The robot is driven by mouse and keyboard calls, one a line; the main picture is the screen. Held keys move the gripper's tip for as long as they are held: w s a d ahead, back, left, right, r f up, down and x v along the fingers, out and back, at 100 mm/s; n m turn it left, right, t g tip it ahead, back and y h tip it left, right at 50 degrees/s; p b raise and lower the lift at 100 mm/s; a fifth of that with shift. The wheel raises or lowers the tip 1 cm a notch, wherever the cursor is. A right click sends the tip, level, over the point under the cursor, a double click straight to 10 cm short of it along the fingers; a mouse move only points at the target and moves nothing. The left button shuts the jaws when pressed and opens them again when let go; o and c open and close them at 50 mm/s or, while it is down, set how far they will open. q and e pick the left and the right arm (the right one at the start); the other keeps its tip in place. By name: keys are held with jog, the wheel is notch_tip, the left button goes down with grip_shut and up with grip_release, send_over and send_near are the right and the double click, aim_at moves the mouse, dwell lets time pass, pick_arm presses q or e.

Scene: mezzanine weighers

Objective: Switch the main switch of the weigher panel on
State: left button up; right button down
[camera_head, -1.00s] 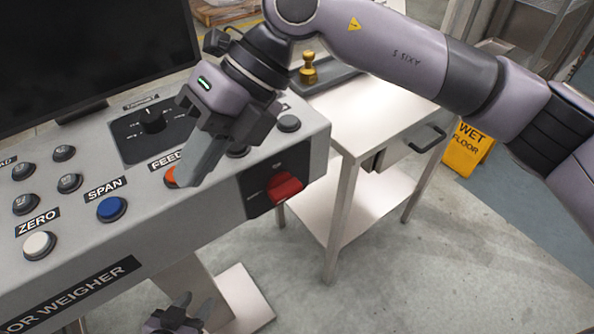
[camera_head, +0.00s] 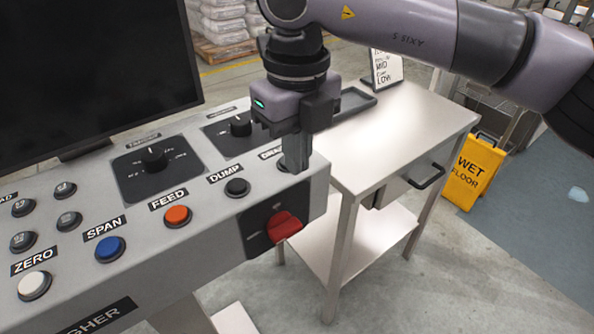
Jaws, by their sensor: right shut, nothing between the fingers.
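The weigher panel (camera_head: 200,235) is a grey sloped console on the left. Its red main switch (camera_head: 284,226) is a rotary handle on a black plate (camera_head: 255,240) at the right end of the front face. The handle sits tilted on its plate. My right gripper (camera_head: 294,168) is shut and empty, pointing down at the panel's right end, just above the red switch. Its fingers cover the button by the partly hidden right-most label; I cannot tell if they touch it. My left gripper is not in view.
The panel top has an orange FEED button (camera_head: 177,216), a black DUMP button (camera_head: 237,188), a blue SPAN button (camera_head: 109,249) and two dials. A dark monitor (camera_head: 90,70) stands behind. A metal table (camera_head: 420,125) is at right, with a yellow wet-floor sign (camera_head: 473,172) beyond.

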aim_at(297, 226)
notch_tip(297, 226, down, 12)
jog(key=shift+f+p, duration=0.25)
jog(key=shift+p, duration=0.7)
jog(key=shift+w+d+b, duration=0.1)
jog(key=shift+b, duration=0.25)
